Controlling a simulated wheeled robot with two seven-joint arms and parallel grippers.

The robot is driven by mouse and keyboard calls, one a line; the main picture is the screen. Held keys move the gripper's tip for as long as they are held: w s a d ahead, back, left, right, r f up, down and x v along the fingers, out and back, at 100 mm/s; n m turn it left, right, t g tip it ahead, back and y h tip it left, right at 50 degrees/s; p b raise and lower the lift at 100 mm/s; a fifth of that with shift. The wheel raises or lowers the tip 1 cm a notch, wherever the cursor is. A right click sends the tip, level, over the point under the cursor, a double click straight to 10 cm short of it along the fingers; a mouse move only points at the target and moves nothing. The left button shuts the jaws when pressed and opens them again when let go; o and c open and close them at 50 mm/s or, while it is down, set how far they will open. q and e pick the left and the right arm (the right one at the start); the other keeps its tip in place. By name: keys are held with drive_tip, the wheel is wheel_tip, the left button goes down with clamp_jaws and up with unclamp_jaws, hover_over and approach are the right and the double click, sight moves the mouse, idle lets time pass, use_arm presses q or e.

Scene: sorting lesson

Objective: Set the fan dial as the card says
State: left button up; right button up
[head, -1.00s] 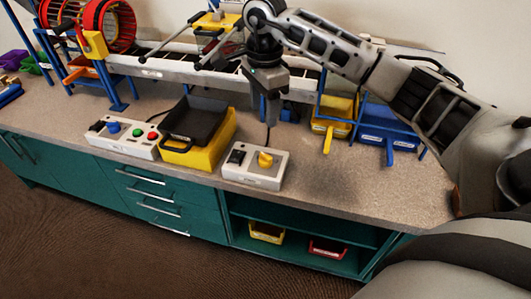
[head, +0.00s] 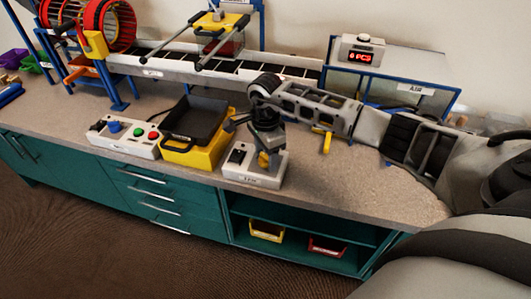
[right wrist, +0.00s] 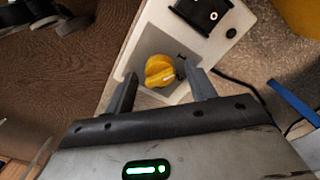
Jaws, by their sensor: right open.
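The yellow fan dial (right wrist: 160,70) sits on a grey plate on the white control box (head: 240,173). In the right wrist view a white mark shows on the dial's lower right side. My right gripper (right wrist: 160,76) is open, with one finger on each side of the dial; whether they touch it I cannot tell. In the head view the gripper (head: 265,153) points down over the box and partly hides the dial. The box also has a black rocker switch (right wrist: 201,12). I can make out no instruction card. My left gripper is out of view.
A yellow bin with a black tray (head: 197,121) stands close left of the box, then a white button panel (head: 122,136). A conveyor (head: 160,68) runs behind. A red display (head: 360,56) sits above the blue frame.

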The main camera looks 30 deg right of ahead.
drive_tip(key=shift+f, duration=0.2)
drive_tip(key=c, duration=1)
drive_tip(key=shift+o, duration=0.2)
drive_tip(key=shift+m, duration=0.3)
drive_tip(key=m, duration=0.5)
drive_tip(key=shift+m, duration=0.4)
drive_tip(key=m, duration=0.5)
drive_tip(key=shift+r, duration=0.1)
drive_tip(key=shift+m, duration=0.3)
